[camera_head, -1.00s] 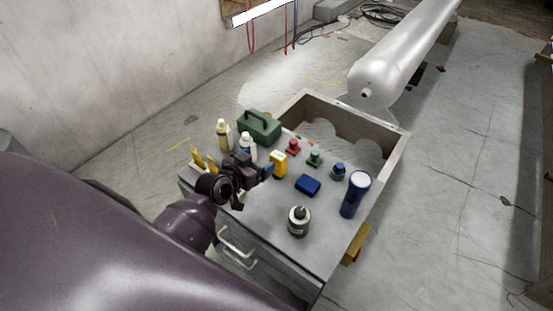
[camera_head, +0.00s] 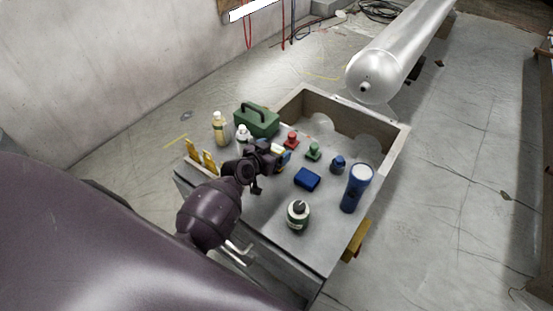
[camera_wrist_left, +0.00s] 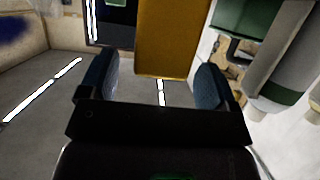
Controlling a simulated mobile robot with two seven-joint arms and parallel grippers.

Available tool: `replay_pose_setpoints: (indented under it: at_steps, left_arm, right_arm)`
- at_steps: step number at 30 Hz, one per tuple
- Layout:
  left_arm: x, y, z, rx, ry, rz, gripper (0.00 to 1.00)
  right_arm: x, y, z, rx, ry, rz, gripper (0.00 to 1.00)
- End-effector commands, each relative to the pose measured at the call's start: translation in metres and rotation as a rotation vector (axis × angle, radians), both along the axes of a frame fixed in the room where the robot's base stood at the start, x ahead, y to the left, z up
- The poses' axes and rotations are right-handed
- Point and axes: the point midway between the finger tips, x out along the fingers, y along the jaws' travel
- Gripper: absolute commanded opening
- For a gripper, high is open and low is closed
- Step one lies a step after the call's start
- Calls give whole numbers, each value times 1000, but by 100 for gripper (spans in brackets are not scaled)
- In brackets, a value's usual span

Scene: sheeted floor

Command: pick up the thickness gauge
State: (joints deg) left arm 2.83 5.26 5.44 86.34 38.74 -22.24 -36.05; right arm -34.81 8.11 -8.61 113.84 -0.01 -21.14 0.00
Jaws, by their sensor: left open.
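My right gripper is not in view.
A green toolbox (camera_head: 258,122) and white bottles stand behind and left of the gripper.

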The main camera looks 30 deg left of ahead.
Motion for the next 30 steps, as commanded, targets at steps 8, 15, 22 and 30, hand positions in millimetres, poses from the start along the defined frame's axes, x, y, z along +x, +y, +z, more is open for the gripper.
replay_pose_setpoints:
  at_steps: [8, 15, 22, 30]
  left_arm:
    - [16, -2, -6, 1, 1, 0, 83]
    - [15, -2, -5, 1, 0, 0, 72]
    - [15, -2, -5, 1, 0, 0, 37]
    - [16, -2, -5, 1, -1, 0, 26]
  right_arm:
    - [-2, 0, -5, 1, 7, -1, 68]
    - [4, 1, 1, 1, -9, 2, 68]
    - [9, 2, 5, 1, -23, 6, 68]
    - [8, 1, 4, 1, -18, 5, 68]
